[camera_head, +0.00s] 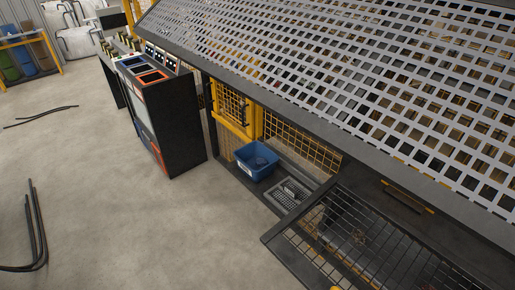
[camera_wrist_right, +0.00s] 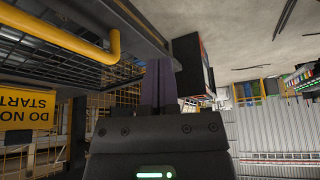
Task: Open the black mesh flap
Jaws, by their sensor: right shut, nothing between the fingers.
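The black mesh flap (camera_head: 375,250) is a dark-framed wire grid at the lower right of the head view, sticking out at a tilt from the machine front. A yellow bar handle (camera_head: 407,197) sits on the dark frame beside it. The right wrist view is upside down. It shows dark mesh (camera_wrist_right: 50,72) and a yellow tubular handle (camera_wrist_right: 65,38) at upper left. My right gripper (camera_wrist_right: 158,85) is shut and empty, its fingers apart from the handle in the picture. Dark shapes behind the mesh in the head view are unclear. My left gripper is not in view.
A large perforated grey panel (camera_head: 330,60) slopes over the top right. A blue bin (camera_head: 256,161) and a grey grate (camera_head: 290,195) sit below it. A black cabinet (camera_head: 165,115) stands at left. Open floor (camera_head: 120,220) lies at left, with dark bent rods (camera_head: 37,235).

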